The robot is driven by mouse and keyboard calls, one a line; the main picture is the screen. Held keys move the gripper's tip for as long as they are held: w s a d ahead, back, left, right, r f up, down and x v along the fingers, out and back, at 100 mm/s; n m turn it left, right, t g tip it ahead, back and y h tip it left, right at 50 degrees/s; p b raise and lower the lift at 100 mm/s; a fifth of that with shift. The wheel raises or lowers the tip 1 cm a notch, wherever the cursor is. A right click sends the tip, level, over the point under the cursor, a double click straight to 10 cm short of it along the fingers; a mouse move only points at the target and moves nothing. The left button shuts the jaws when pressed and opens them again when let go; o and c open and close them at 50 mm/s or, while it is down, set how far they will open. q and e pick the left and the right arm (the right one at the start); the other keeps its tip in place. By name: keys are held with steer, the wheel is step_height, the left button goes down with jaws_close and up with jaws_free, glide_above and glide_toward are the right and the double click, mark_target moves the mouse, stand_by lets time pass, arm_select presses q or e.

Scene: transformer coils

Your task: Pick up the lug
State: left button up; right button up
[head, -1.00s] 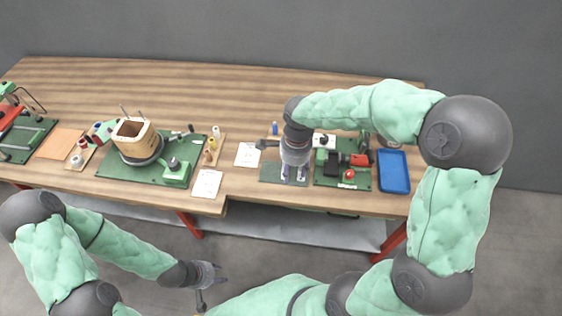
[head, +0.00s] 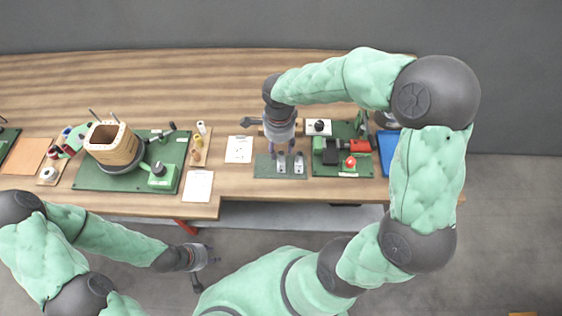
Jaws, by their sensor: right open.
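Two small pale metal pieces, which look like lugs, lie side by side on a grey-green mat (head: 264,171): a left lug (head: 281,166) and a right lug (head: 299,166). My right gripper (head: 288,151) points down over the back part of the mat, just behind the lugs in the picture. It is open and holds nothing that I can see. Whether its fingertips touch a lug is too small to tell. My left gripper (head: 209,266) is off the front of the table, low and far from the lugs, with its fingers spread and empty.
Right of the mat is a green board with a black and red tool (head: 345,150), then a blue tray (head: 387,145), partly behind my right arm. Left of the mat lie white sheets (head: 239,149) and a green board with a coil (head: 113,148). The back of the table is clear.

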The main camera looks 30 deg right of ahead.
mark_target(280, 156)
step_height(280, 156, down, 5)
steer(key=shift+s+r+b, duration=0.1)
steer(key=shift+s+b, duration=0.05)
steer(key=shift+b, duration=0.9)
jaws_close()
